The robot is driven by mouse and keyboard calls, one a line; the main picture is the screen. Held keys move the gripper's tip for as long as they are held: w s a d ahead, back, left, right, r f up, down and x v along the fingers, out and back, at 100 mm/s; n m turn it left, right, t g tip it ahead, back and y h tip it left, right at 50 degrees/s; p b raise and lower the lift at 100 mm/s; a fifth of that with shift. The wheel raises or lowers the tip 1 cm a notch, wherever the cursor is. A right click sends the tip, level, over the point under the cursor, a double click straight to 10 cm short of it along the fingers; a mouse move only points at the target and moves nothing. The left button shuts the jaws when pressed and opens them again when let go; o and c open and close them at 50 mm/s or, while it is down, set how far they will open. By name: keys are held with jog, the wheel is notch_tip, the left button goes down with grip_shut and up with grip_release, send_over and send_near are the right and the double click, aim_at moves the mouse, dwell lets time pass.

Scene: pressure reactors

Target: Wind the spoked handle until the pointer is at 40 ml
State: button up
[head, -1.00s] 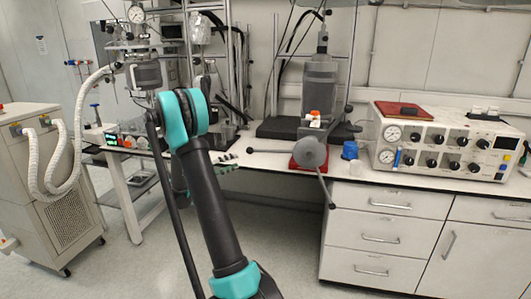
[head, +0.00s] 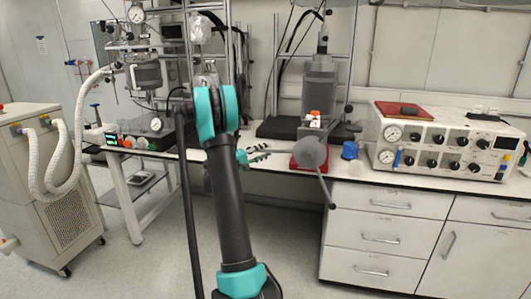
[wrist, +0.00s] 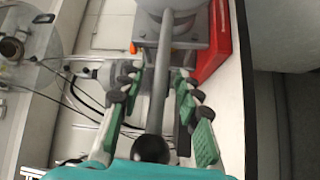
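The spoked handle has a grey hub (head: 313,152) in the head view, on the front of a red-based device. One spoke runs down right to a dark knob (head: 332,205) and another runs up right. In the wrist view that grey spoke (wrist: 158,90) runs from the hub to a black ball knob (wrist: 150,148). My gripper (wrist: 155,75) is open, with its green-padded fingers on either side of the spoke and gaps showing. The pointer and ml scale cannot be made out.
The red base (head: 309,162) stands on the white bench near its front edge. A blue-capped container (head: 350,150) is just right of the handle. A control box with gauges (head: 445,145) stands further right. Drawers (head: 370,238) lie below.

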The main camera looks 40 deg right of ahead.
jog(key=shift+d, duration=0.25)
grip_shut()
dwell(0.3)
